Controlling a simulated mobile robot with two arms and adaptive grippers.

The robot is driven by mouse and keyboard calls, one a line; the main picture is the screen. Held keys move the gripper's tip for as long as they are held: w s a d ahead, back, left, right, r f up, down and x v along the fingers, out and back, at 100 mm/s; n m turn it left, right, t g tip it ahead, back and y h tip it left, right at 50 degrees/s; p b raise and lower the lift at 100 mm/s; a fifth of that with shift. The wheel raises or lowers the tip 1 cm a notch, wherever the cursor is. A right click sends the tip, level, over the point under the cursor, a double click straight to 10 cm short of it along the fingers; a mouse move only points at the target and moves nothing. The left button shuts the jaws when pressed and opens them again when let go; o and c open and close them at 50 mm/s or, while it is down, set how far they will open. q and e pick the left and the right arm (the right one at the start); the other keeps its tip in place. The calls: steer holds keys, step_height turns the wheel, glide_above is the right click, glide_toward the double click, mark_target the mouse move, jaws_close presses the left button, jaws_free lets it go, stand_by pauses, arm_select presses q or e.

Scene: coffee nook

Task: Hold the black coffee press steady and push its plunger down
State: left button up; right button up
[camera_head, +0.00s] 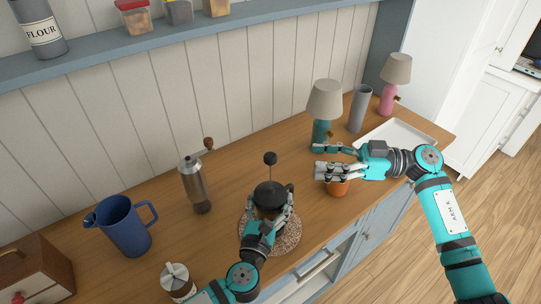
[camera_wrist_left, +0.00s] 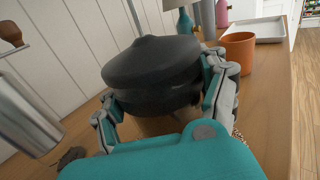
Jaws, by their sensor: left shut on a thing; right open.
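The black coffee press (camera_head: 270,194) stands on a round speckled mat (camera_head: 287,239) on the wooden counter. Its plunger rod rises well above the lid and ends in a black knob (camera_head: 270,158). My left gripper (camera_head: 268,214) is shut around the press body from the front. In the left wrist view the black lid (camera_wrist_left: 152,65) sits between the fingers of my left gripper (camera_wrist_left: 160,112), and the knob is out of frame. My right gripper (camera_head: 318,160) is open and empty, to the right of the press, above an orange pot (camera_head: 338,187).
A steel grinder (camera_head: 192,182) and blue pitcher (camera_head: 124,228) stand left of the press. A white-lidded jar (camera_head: 176,281) is in front. A teal lamp (camera_head: 324,105), grey cylinder (camera_head: 359,110), pink lamp (camera_head: 393,80) and white tray (camera_head: 400,134) stand right. A shelf (camera_head: 130,49) runs along the wall.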

mark_target(271, 155)
steer(key=a, duration=1.1)
steer(key=shift+w+a, duration=0.25)
steer(key=shift+w, duration=0.1)
jaws_close()
steer(key=shift+w+d, duration=0.1)
